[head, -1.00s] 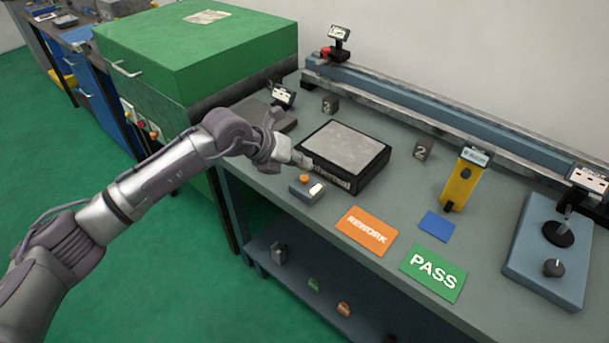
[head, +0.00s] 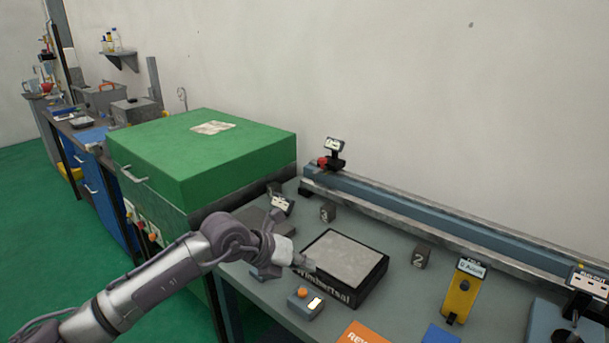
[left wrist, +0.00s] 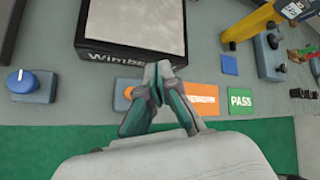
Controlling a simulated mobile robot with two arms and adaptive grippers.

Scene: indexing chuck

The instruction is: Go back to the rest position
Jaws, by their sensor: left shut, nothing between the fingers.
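My left gripper (head: 304,264) is shut and empty. In the head view it hangs over the bench at the left front corner of the black block with a grey top plate (head: 352,258). In the left wrist view its fingertips (left wrist: 158,70) meet in front of the same block (left wrist: 130,58), partly covering a small grey box (left wrist: 123,87) with an orange button. In the head view that button box (head: 305,303) sits just in front of the block, below the gripper. My right gripper is not in view.
A large green cabinet (head: 200,155) stands left of the bench. A blue-grey rail (head: 420,218) runs along the back. A yellow device (head: 461,295) stands at right. The orange card (left wrist: 202,97) and green PASS card (left wrist: 240,101) lie near the front edge. A blue knob box (left wrist: 32,85) is at left.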

